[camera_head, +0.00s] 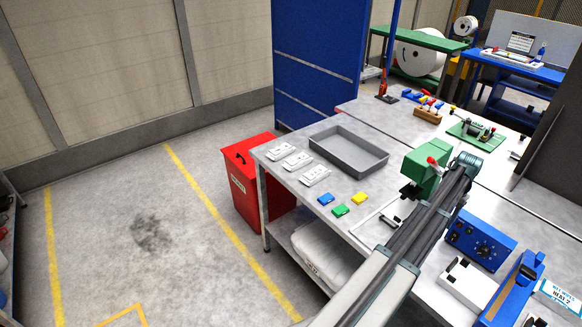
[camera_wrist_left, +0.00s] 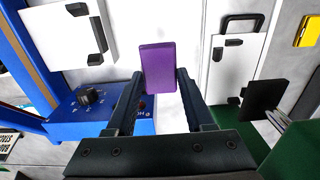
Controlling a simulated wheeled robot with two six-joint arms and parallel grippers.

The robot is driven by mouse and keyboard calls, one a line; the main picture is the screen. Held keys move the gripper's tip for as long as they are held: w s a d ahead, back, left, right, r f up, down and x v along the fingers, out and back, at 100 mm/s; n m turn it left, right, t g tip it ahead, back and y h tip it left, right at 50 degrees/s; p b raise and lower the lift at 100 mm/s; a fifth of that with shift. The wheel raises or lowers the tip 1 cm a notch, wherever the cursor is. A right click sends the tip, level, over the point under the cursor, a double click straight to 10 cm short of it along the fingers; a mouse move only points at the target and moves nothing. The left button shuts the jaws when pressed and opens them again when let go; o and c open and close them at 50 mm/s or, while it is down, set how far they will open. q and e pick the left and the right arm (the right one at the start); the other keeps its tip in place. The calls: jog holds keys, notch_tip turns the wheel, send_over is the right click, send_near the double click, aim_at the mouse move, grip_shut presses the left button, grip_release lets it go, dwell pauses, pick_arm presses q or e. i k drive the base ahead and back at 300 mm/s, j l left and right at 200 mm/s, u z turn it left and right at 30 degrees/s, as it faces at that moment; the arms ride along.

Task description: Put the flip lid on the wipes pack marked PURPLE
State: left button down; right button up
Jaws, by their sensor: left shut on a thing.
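A purple flip lid (camera_wrist_left: 158,67) is between the fingertips of my left gripper (camera_wrist_left: 160,82) in the left wrist view. The gripper is shut on it and holds it off the table. In the head view my arm reaches over the bench, and the fingers and purple lid cannot be made out. Three white wipes packs lie in a row at the bench's left edge: the far pack (camera_head: 283,152), the middle pack (camera_head: 297,161) and the near pack (camera_head: 315,176). Their markings are too small to read. My right gripper is not in view.
Blue (camera_head: 325,198), green (camera_head: 340,211) and yellow (camera_head: 359,198) lids lie near the bench's front edge. A grey tray (camera_head: 343,165) sits behind them. A green machine (camera_head: 422,167) stands beside my arm. A blue knobbed box (camera_head: 480,241) is right of it. A red bin (camera_head: 243,185) stands left.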

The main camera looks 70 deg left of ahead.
aim_at(281, 148)
jog(key=k+l+z, duration=0.1)
jog(key=k, duration=1.15)
jog(key=z, duration=2.75)
jog(key=k+j, duration=1.25)
jog(key=k, duration=0.2)
jog(key=k+j, duration=0.2)
jog(key=k, duration=0.2)
jog(key=k+j, duration=0.15)
jog(key=k, duration=0.25)
jog(key=k+j, duration=0.2)
jog(key=k, duration=1.75)
jog(key=k+u, duration=0.25)
jog(key=k, duration=0.15)
